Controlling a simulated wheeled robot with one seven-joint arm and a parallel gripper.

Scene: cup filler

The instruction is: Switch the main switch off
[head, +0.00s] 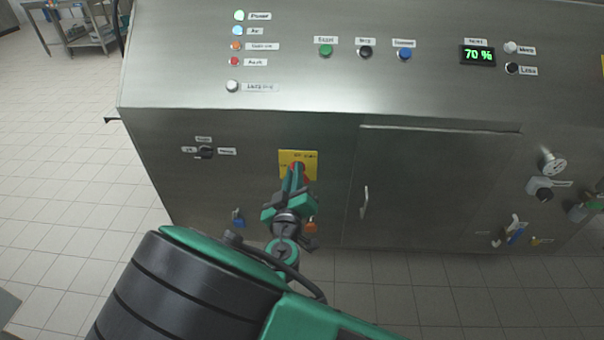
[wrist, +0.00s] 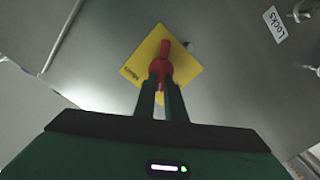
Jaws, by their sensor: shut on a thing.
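The main switch is a red rotary handle on a yellow plate (head: 309,157) on the front of the steel cabinet. In the wrist view the red handle (wrist: 165,50) stands out from the yellow plate (wrist: 182,68), which looks turned like a diamond because the view is tilted. My gripper (wrist: 163,84) is shut on the red handle, with a finger on each side of its lower part. In the head view my gripper (head: 296,172) reaches the plate and hides most of the handle. The plate's lettering is too small to read fully.
A black selector switch (head: 206,153) is left of the plate. A cabinet door with a handle (head: 364,202) is to the right. A blue padlock (head: 238,217) hangs low on the left. Valves (head: 552,162) stick out at the far right.

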